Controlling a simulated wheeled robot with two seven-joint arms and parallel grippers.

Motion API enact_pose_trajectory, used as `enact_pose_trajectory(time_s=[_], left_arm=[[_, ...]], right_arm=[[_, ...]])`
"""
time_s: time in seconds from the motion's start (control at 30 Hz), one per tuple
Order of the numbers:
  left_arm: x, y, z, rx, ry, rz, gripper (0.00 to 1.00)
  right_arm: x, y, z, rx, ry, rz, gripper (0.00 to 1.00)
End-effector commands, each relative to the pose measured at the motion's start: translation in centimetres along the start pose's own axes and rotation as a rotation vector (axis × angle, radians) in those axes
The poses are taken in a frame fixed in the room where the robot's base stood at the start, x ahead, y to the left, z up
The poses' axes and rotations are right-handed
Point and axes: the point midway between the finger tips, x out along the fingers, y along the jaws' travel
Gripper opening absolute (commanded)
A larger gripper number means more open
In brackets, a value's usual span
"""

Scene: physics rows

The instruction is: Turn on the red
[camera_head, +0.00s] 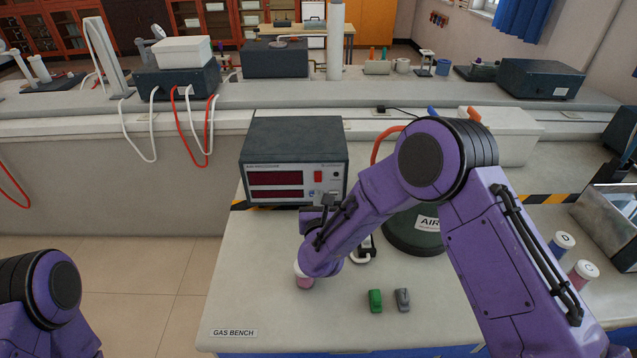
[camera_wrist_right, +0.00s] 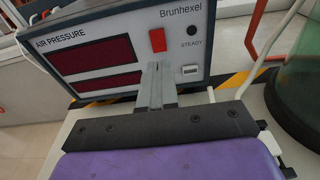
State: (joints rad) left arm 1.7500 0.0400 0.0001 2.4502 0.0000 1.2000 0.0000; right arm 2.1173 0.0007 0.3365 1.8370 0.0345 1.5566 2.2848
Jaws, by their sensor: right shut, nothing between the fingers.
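A dark box labelled "AIR PRESSURE" and "Brunhexel" (camera_head: 294,150) stands on the gas bench. Its pale front panel has two dark red displays, a red switch (camera_head: 318,176) and a small round "STEADY" part. The red switch (camera_wrist_right: 157,40) also shows in the right wrist view. My right gripper (camera_head: 328,202) is in front of the panel's lower part. In the wrist view its grey fingers (camera_wrist_right: 157,68) are shut and empty, with their tips just below the red switch. I cannot tell whether they touch the panel. My left gripper is out of view.
A green glass vessel labelled "AIR" (camera_head: 415,238) stands right of the box, partly behind my right arm. A green piece (camera_head: 375,300) and a grey piece (camera_head: 402,300) lie near the front. A pink-and-white item (camera_head: 304,281) is partly hidden by my wrist.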

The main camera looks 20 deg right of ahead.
Motion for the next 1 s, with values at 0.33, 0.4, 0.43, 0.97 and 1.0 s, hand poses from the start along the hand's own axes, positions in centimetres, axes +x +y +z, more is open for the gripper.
enact_pose_trajectory(time_s=[0.33, 0.4, 0.43, 0.97, 1.0], left_arm=[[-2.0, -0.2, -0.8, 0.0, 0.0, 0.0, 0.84], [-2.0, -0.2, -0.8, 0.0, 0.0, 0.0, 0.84], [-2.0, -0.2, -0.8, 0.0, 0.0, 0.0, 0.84], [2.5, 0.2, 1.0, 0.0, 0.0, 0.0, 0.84], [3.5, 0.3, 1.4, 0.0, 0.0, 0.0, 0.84]], right_arm=[[5.2, 0.0, 0.1, -0.001, 0.0, 0.0, 0.0], [5.5, 0.0, 0.0, 0.0, 0.0, 0.0, 0.0], [5.6, 0.0, 0.0, 0.0, 0.0, 0.0, 0.0], [6.6, 0.3, -1.6, 0.001, -0.082, 0.004, 0.0], [6.8, 0.8, -1.8, 0.002, -0.106, 0.012, 0.0]])
